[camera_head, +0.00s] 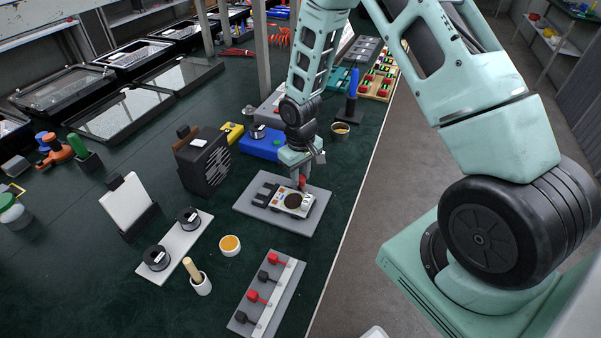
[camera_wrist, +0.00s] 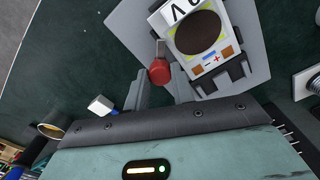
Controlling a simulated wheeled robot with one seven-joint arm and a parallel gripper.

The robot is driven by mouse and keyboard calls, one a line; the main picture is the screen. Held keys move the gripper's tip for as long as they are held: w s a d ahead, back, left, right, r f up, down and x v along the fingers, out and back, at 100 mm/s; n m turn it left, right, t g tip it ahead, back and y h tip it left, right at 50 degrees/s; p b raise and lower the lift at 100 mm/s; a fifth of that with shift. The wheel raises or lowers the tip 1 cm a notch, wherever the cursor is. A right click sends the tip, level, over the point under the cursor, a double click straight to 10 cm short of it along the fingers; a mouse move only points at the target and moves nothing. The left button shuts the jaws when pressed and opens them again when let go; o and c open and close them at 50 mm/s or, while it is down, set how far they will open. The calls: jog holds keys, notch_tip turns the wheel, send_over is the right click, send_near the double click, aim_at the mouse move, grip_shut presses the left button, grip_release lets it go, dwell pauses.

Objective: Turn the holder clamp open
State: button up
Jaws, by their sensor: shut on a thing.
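The holder (camera_head: 310,222) is a grey plate on the green bench top, and it shows at the top of the wrist view (camera_wrist: 130,22). A white device (camera_head: 279,203) with a round dark dial lies in it; the dial's device is also in the wrist view (camera_wrist: 226,50). The clamp has a red handle (camera_wrist: 160,71) on a thin metal rod at the device's edge; in the head view the handle (camera_head: 303,184) is partly hidden. My gripper (camera_wrist: 161,84) has its two grey fingers on either side of the red handle, shut on it. My gripper (camera_head: 301,176) points downward.
A black speaker-like box (camera_head: 204,160) stands left of the holder, and a blue box (camera_head: 262,146) behind it. A rack with red and black clips (camera_head: 270,290) lies in front. A small orange-filled cup (camera_head: 230,245) stands front left. The bench's right edge is close to the holder.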

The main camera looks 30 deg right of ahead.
aim_at(301, 177)
jog(key=n, duration=0.4)
jog(key=shift+p, duration=0.4)
jog(key=shift+n+p, duration=0.3)
jog(key=shift+n, duration=1.8)
jog(key=o, duration=1)
notch_tip(301, 177, up, 18)
jog(key=shift+f, duration=0.25)
